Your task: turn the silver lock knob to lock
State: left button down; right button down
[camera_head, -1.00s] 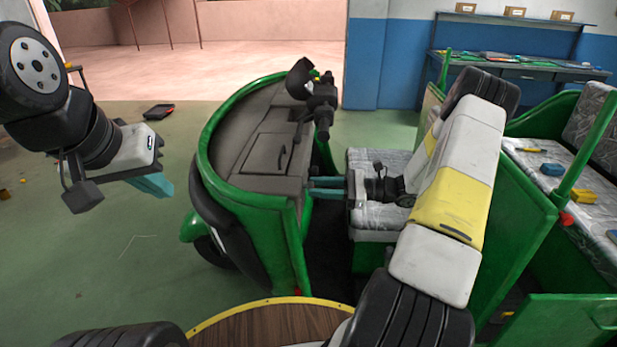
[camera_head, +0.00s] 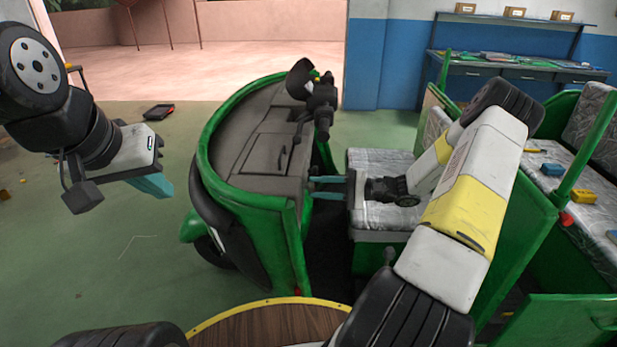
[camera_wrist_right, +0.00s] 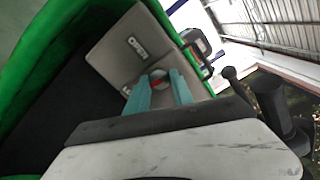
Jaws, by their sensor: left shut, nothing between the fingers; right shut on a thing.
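The silver lock knob (camera_wrist_right: 158,76), with a red mark on it, is on the grey dash panel in the right wrist view. My right gripper (camera_wrist_right: 160,83) is shut on it, one teal finger at each side, so the knob is partly hidden. In the head view my right gripper (camera_head: 313,187) reaches from the right to the dash edge, where the knob cannot be made out. My left gripper (camera_head: 156,186) is shut and empty, left of the green rickshaw (camera_head: 208,130).
The rickshaw's handlebar (camera_head: 322,100) stands behind the dash (camera_head: 262,150). The grey driver's seat (camera_head: 372,163) is beneath and behind my right forearm. A green side panel (camera_head: 510,225) stands right of that arm. Open floor lies around my left gripper.

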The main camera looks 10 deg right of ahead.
jog(key=shift+n, duration=1)
jog(key=c, duration=1.1)
grip_release()
jog(key=v, duration=0.8)
jog(key=shift+a+r, duration=0.1)
